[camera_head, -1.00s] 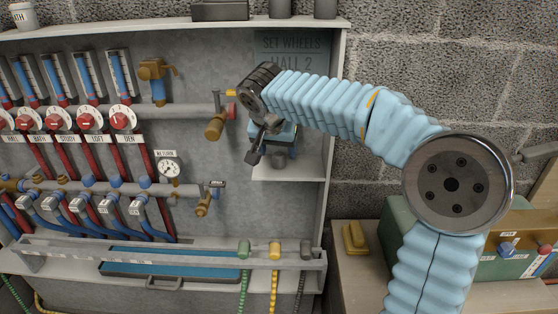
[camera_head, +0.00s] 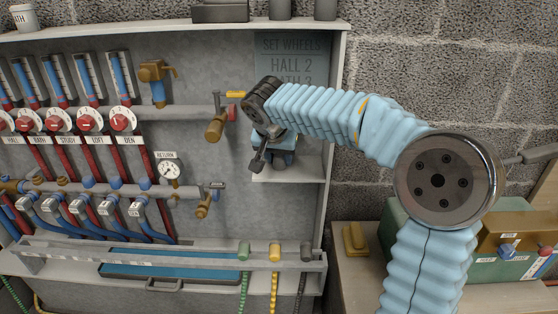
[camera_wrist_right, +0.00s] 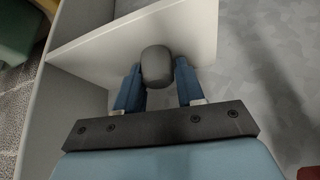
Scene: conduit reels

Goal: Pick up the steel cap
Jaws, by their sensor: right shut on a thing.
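The steel cap (camera_wrist_right: 157,67) is a dark grey, rounded cylinder. In the right wrist view it sits between the two blue fingers of my right gripper (camera_wrist_right: 158,88), which is shut on it. In the head view my right gripper (camera_head: 281,152) is at the small pale shelf (camera_head: 300,172) inside the cabinet's right side, partly hidden behind my own wrist. The cap is hard to make out there. I cannot tell whether it touches the shelf. My left gripper is not in view.
A brass valve (camera_head: 215,128) with a yellow handle is just left of my right wrist. The cabinet's right side wall (camera_head: 330,140) is close on the right. Below is a rail (camera_head: 200,257) with green, yellow and grey plugs. A green box (camera_head: 400,235) stands at the right.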

